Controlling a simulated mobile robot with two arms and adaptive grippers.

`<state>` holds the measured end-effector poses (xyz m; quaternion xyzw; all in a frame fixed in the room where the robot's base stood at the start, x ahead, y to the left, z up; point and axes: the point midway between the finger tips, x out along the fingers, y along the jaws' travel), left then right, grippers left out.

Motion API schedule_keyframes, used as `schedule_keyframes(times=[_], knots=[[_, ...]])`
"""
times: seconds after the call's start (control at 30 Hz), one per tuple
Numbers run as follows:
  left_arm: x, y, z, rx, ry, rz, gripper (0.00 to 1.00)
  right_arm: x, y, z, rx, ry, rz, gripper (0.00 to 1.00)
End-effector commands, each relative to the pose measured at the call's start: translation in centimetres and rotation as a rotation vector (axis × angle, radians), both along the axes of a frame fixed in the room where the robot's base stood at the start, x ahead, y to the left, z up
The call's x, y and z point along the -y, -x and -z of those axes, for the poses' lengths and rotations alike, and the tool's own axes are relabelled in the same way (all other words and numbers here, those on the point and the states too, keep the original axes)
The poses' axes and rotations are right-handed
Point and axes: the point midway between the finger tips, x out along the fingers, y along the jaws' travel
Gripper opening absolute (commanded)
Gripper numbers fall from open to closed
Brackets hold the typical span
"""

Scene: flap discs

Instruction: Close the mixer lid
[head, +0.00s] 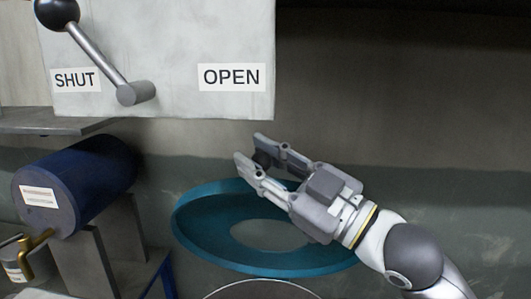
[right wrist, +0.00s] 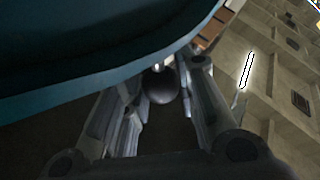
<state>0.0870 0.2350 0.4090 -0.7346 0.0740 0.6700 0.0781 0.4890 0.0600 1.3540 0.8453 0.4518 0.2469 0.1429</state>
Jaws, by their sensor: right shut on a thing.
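The mixer lid appears to be the teal round piece (head: 200,237) at the lower middle of the head view, tilted, with a grey round middle. In the right wrist view a large teal surface (right wrist: 90,85) fills the upper left. My right gripper (head: 252,152) reaches in from the right, over the far upper edge of the teal piece. It is shut on a dark round knob (right wrist: 160,87), which shows between the fingers in the right wrist view. My left gripper is not in view.
A grey panel (head: 180,45) marked SHUT and OPEN hangs at the upper left, with a black-balled lever (head: 95,52) leaning towards SHUT. A thin round rim (head: 262,282) shows at the bottom edge.

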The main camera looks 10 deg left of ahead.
Motion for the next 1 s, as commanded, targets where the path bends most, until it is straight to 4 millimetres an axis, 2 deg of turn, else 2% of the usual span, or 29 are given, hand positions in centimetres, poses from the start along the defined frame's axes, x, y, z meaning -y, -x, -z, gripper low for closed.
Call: schedule_keyframes(times=[0.03,0.3,0.77,0.87,0.97,1.0], knots=[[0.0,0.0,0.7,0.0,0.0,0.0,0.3,0.0,0.7,0.8,0.015,0.0,-0.002,0.0],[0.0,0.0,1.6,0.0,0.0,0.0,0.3,0.0,2.7,1.6,0.064,0.001,0.001,0.0],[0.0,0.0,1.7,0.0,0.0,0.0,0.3,0.0,2.9,1.6,0.071,0.001,0.0,0.0],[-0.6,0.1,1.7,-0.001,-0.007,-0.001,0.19,0.0,2.9,1.6,0.071,0.001,0.0,0.0],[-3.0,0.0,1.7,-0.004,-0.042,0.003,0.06,0.0,2.9,1.6,0.071,0.001,0.0,0.0],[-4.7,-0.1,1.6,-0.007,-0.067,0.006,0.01,0.0,2.9,1.6,0.071,0.001,0.001,0.0]])
